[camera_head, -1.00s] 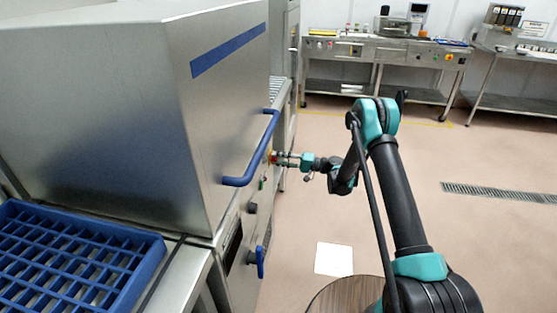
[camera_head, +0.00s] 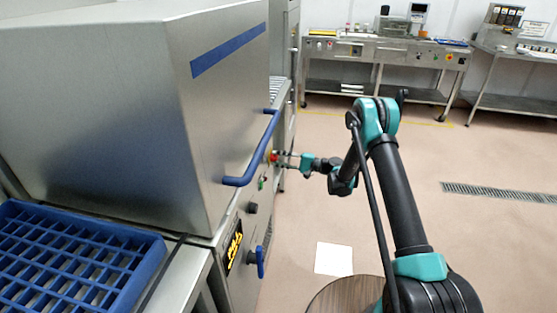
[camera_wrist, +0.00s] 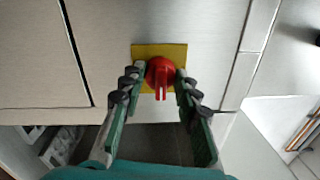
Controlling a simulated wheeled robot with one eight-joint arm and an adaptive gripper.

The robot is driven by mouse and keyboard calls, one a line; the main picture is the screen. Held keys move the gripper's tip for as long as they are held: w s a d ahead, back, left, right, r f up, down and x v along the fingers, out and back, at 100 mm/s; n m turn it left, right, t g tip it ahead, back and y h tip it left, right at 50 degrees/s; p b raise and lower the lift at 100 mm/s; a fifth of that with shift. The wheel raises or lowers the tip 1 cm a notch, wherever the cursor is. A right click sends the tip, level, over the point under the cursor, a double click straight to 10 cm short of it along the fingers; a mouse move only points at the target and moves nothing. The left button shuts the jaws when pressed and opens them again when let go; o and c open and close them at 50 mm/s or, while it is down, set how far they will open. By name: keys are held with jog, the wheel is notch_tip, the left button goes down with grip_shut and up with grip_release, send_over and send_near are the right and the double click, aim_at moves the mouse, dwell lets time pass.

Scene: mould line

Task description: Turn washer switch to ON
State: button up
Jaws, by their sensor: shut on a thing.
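The washer switch is a red rotary knob (camera_wrist: 160,72) on a square yellow plate (camera_wrist: 174,50). It also shows as a small red spot on the washer's front (camera_head: 273,157). In the wrist view its grip bar with a pale mark points down the picture. My gripper (camera_wrist: 160,76) has one finger on each side of the knob and is shut on it. In the head view my gripper (camera_head: 284,157) reaches the panel from the right. The washer (camera_head: 225,130) is a large steel box; the display (camera_head: 234,247) on its front is lit with yellow signs.
A blue bar handle (camera_head: 255,160) sticks out from the washer near my gripper. A blue lever (camera_head: 259,262) and a black knob (camera_head: 252,208) are lower on the front. A blue rack (camera_head: 70,265) stands at left. The floor at right is clear.

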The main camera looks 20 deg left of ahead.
jog(key=o, duration=1.2)
jog(key=shift+c, duration=0.2)
jog(key=shift+d, duration=0.2)
jog(key=d, duration=1.1)
jog(key=shift+w+d+f, duration=0.35)
jog(key=shift+f, duration=0.05)
